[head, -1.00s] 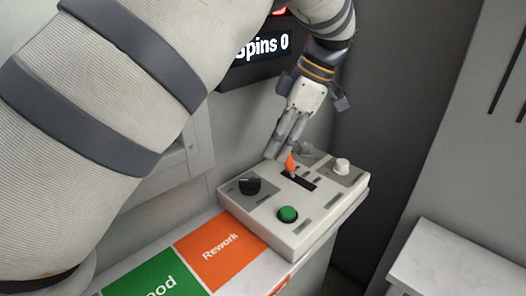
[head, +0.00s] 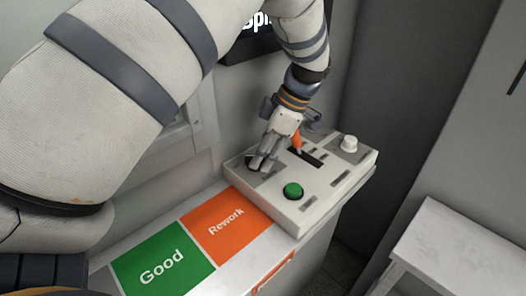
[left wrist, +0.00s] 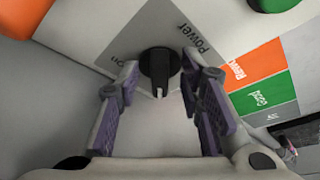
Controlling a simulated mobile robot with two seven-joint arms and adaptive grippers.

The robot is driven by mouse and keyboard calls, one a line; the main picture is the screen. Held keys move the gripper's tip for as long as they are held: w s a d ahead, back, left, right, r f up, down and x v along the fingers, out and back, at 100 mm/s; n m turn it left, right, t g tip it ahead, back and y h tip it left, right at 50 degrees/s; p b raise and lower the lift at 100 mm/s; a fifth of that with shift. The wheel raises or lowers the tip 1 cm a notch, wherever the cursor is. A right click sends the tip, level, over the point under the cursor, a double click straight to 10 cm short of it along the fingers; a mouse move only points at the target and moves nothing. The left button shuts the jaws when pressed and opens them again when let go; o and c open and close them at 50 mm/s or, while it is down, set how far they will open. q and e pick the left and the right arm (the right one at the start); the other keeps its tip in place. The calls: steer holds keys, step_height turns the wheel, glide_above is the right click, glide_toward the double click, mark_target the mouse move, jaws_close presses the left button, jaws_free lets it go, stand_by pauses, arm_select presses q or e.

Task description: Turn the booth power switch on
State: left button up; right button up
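The booth power switch (left wrist: 158,66) is a black rotary knob on a grey plate lettered "Power" and "on" in the left wrist view. It sits on the light control box (head: 325,200), at the box's left corner in the head view, where my fingers mostly hide it. My left gripper (head: 262,163) is over the knob. In the left wrist view its two fingers (left wrist: 160,80) are apart, one on each side of the knob, with gaps showing. The grip is not closed on it. My right gripper is not in view.
The box also carries a green button (head: 293,190), an orange-tipped lever (head: 296,142) and a white knob (head: 348,144). Orange "Rework" (head: 228,228) and green "Good" (head: 163,264) panels lie beside it. A dark display (head: 252,42) hangs behind; a white table (head: 455,250) stands right.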

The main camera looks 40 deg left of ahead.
arm_select(q)
jaws_close()
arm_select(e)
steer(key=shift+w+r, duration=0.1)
